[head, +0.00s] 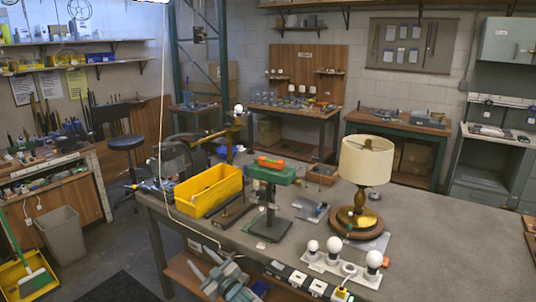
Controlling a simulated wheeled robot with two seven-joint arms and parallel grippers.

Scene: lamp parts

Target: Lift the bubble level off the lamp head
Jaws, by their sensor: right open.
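The bubble level (270,162) is a small orange bar. It lies flat on top of the green lamp head (274,174), which sits on a dark upright stand (271,215) on the grey workbench (440,235). My right gripper (212,264) is at the bottom of the head view, by the front edge of the bench. It is open, and I see nothing between its fingers. It is well below and to the left of the level in the picture, and apart from it. My left gripper is not in view.
A yellow bin (208,191) stands left of the lamp head. A brass lamp with a cream shade (366,160) stands to the right. White bulbs on a strip (340,260) and a power strip (299,283) lie near the front edge. The bench's right side is largely clear.

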